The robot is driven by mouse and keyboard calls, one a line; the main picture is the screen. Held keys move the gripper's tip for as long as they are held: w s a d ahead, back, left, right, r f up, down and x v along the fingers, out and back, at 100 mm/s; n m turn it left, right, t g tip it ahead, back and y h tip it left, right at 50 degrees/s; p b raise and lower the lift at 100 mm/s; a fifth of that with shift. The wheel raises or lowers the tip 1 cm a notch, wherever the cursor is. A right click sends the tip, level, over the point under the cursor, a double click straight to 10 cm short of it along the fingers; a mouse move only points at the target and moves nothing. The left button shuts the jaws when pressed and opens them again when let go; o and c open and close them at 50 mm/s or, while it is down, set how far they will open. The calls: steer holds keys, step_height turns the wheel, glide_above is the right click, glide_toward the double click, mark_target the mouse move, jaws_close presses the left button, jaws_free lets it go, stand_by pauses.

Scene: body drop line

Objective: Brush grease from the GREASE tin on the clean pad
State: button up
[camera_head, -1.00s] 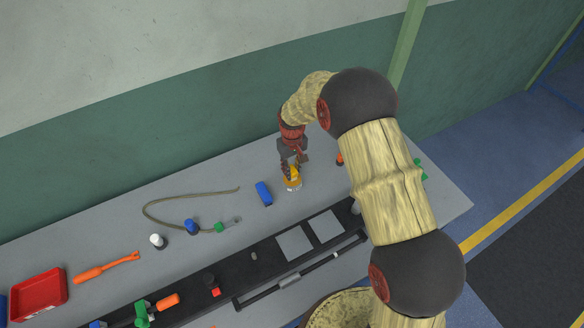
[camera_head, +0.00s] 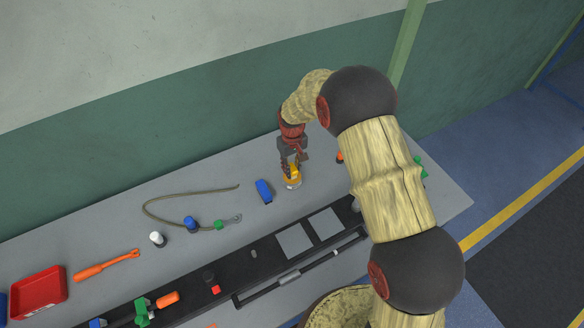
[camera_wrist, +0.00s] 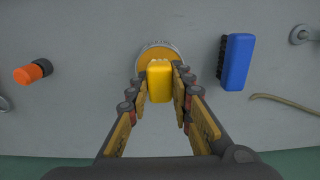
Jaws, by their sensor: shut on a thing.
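My gripper (camera_wrist: 159,98) is shut on a yellow block-shaped handle (camera_wrist: 159,82), which I take to be the brush. It stands over a round tin (camera_wrist: 147,54) with a pale metal rim and dark yellow inside; the rim lettering is too small to read. The tin also shows in the head view (camera_head: 292,184), directly below my gripper (camera_head: 294,168). The brush's lower end is hidden, so I cannot tell how deep it sits. Two grey square pads (camera_head: 295,241) (camera_head: 326,222) lie on the dark strip nearer me; I cannot tell which is the clean one.
A blue brush-like block (camera_wrist: 236,62) with dark bristles lies beside the tin. An orange and black piece (camera_wrist: 33,71) is on the other side. A hose (camera_head: 160,221), an orange tool (camera_head: 105,265) and a red tray (camera_head: 40,290) lie farther left on the bench.

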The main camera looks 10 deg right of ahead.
mark_target(292, 167)
steer(key=shift+f, duration=0.5)
stand_by(1.2)
steer(key=shift+r+p, duration=1.6)
steer(key=shift+r, duration=2)
steer(key=shift+f, duration=0.1)
